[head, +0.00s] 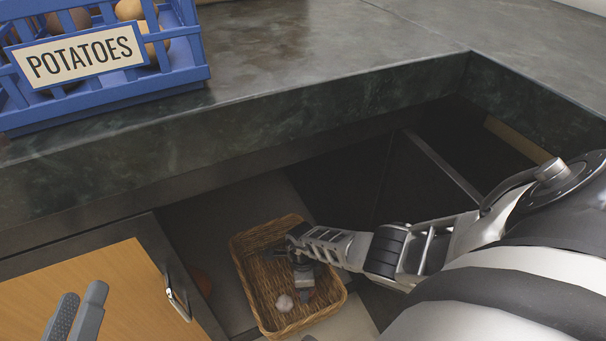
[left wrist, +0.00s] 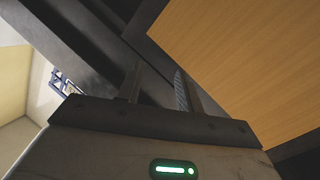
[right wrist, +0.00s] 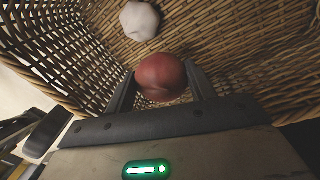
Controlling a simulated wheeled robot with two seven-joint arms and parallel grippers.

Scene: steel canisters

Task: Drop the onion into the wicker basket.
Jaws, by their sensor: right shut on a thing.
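The wicker basket (head: 243,270) stands low, below the dark counter, in the head view. My right gripper (head: 307,283) reaches down inside it. In the right wrist view the reddish onion (right wrist: 161,77) sits between the fingertips of the right gripper (right wrist: 160,88), which is shut on it. The woven basket wall (right wrist: 235,50) surrounds the onion there. I cannot tell whether the onion touches the basket floor. In the head view the onion is mostly hidden by the gripper. My left gripper (head: 76,315) is open and empty, in front of a wooden panel.
A white garlic-like bulb (head: 284,303) lies in the basket; it also shows in the right wrist view (right wrist: 140,20). A blue crate marked POTATOES (head: 105,95) stands on the counter (head: 330,50). A wooden door with a metal handle (head: 178,296) is left of the basket.

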